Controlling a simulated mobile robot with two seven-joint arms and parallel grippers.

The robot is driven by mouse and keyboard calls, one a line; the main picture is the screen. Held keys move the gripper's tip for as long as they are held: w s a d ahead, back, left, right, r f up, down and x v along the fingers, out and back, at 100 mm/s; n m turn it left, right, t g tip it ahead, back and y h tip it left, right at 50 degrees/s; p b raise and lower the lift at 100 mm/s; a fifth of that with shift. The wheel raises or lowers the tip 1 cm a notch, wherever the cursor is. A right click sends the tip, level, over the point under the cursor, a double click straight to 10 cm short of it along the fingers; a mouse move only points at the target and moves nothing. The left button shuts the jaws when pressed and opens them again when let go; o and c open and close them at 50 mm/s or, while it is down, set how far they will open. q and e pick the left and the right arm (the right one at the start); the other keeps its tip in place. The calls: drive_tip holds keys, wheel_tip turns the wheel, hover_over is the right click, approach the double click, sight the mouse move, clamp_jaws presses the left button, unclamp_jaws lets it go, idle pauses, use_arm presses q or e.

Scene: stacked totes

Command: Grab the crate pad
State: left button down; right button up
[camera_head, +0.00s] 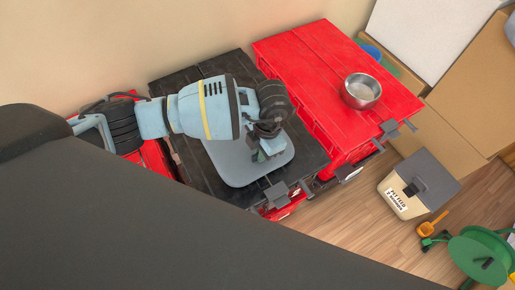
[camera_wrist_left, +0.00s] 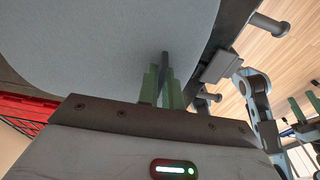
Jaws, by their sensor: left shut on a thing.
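The crate pad (camera_head: 231,168) is a flat blue-grey panel with rounded corners, seen in the head view over the black tote lid (camera_head: 302,148). My left arm reaches over it from the left, and my left gripper (camera_head: 262,154) is at its right part. In the left wrist view the pad (camera_wrist_left: 100,45) fills the upper left. The green fingers of my left gripper (camera_wrist_left: 163,85) are closed on a thin dark part at the pad. I cannot tell whether the pad touches the lid. My right gripper (camera_wrist_left: 304,106) shows small at the right edge there, its green fingers apart.
A red tote (camera_head: 310,75) stands to the right with a metal bowl (camera_head: 361,92) on it. A pet feed bin (camera_head: 408,193), an orange scoop (camera_head: 428,228) and a green reel (camera_head: 478,252) are on the wooden floor. Cardboard boxes (camera_head: 455,85) stand at the upper right.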

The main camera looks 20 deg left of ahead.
use_arm(q)
drive_tip(key=shift+w+r, duration=0.1)
drive_tip(key=shift+r, duration=0.4)
wheel_tip(320, 180, up, 2)
drive_tip(key=shift+d+r, duration=0.1)
drive_tip(key=s+d+r, duration=0.1)
drive_tip(key=s+d, duration=0.9)
drive_tip(key=s, duration=0.2)
drive_tip(key=shift+d, duration=0.35)
drive_tip(key=shift+w+r, duration=0.1)
drive_tip(key=shift+r, duration=0.05)
